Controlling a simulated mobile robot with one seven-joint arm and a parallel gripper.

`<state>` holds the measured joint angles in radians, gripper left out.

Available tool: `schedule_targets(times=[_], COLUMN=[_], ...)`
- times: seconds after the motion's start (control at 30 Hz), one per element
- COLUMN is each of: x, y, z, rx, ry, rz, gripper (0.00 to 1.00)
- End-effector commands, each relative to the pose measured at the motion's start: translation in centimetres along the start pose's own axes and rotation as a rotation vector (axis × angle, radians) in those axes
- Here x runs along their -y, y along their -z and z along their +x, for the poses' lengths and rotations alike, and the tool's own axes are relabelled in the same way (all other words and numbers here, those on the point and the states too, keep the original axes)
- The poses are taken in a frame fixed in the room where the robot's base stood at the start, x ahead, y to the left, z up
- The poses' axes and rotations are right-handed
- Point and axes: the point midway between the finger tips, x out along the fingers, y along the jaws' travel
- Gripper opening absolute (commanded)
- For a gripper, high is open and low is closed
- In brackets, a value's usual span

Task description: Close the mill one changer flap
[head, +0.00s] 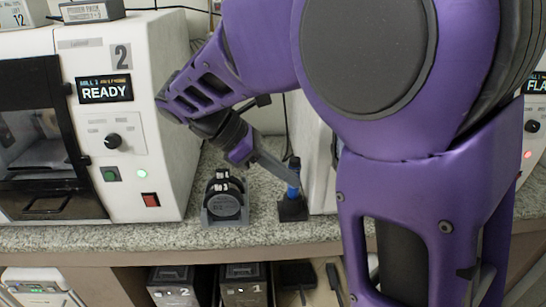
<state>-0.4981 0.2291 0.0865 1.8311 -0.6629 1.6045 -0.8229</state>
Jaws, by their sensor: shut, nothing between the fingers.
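My gripper (294,183) is at the centre of the head view, low over the counter, pointing right and down. Its grey fingers look shut and empty. Their tips overlap a blue-topped upright item in a black stand (292,208); I cannot tell whether they touch. A white machine (315,150) stands partly behind my purple arm. At the far right a display (537,82) reads "FLA", cut off by the frame edge. No changer flap can be made out; my arm hides much of that machine's front.
The left machine (165,150) bears a "2" plate and a "READY" display (104,89). A dark round part in a grey holder (225,205) stands on the speckled counter (260,238). Dark boxes (243,286) sit on the shelf below. Counter between the machines is partly free.

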Motion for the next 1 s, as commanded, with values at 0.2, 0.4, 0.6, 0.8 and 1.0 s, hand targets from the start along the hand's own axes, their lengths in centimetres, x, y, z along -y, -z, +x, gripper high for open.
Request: schedule_targets(times=[0.2, 0.4, 0.6, 0.8, 1.0], x=[0.0, 0.0, -0.1, -0.1, 0.0], y=[0.1, -2.0, -2.8, -2.9, -3.0], z=[5.0, 7.0, 7.7, 7.7, 7.8], rx=[0.001, -0.001, -0.001, -0.001, -0.001], ry=[0.002, 0.0, -0.002, -0.002, -0.002], rz=[0.002, 0.004, 0.002, 0.001, 0.001], gripper=[0.0, 0.0, 0.0, 0.0, 0.0])
